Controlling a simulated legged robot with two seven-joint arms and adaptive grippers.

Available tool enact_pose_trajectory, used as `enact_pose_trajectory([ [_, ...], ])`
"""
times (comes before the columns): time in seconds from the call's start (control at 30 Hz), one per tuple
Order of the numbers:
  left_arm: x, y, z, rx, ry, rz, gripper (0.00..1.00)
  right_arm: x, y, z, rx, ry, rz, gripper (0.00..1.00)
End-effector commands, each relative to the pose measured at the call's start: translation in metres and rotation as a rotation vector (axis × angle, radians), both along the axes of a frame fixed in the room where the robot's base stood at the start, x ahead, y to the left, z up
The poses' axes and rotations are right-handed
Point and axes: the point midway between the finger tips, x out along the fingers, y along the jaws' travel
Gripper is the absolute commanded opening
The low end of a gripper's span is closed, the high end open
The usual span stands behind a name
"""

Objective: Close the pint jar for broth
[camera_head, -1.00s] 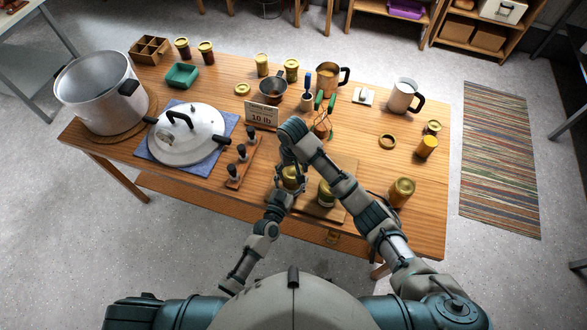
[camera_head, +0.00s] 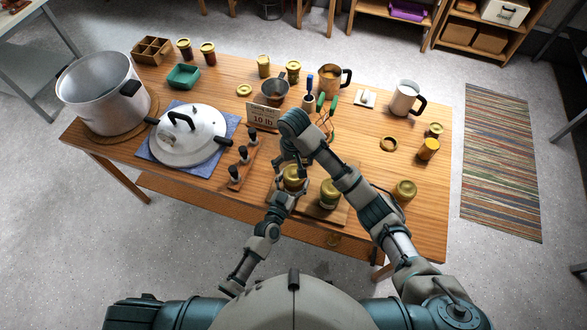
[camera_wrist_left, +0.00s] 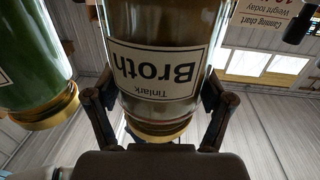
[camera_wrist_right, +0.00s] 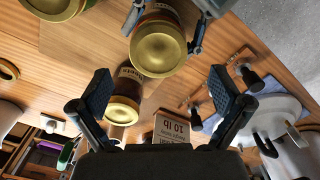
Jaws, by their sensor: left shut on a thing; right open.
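The broth jar (camera_wrist_left: 165,70) is glass with a white Broth label and dark contents. My left gripper (camera_wrist_left: 158,98) is shut around it from both sides. In the head view the jar (camera_head: 293,176) stands at the front of the table. Its gold top (camera_wrist_right: 158,47) faces up in the right wrist view, with the left fingers on either side. I cannot tell how tight that top is. My right gripper (camera_wrist_right: 162,88) is open, its fingers apart and holding nothing, above and just beyond the broth jar. In the head view the right hand's fingers are partly hidden by its own arm.
A green-filled jar (camera_head: 329,193) stands close right of the broth jar on a board. Another gold-topped jar (camera_wrist_right: 122,103) is near the right fingers.

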Motion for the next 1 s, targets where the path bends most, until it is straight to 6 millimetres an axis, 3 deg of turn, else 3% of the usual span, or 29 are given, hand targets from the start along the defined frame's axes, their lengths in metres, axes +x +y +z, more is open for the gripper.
enact_pose_trajectory([
  [0.3,0.0,0.0,0.0,0.0,-0.001,0.0,0.0,0.0,0.0,0.003,-0.002,0.002,0.001,0.99],
  [0.43,0.0,0.0,0.0,-0.001,-0.001,0.0,0.0,0.002,0.002,0.009,0.0,-0.013,0.1,0.99],
  [0.8,0.0,0.0,0.0,-0.001,0.0,0.0,0.0,0.005,0.007,0.035,-0.016,-0.031,1.021,0.99],
  [1.0,0.0,0.0,0.0,-0.001,0.0,0.0,0.0,0.002,0.0,0.038,-0.007,-0.005,1.306,0.99],
])
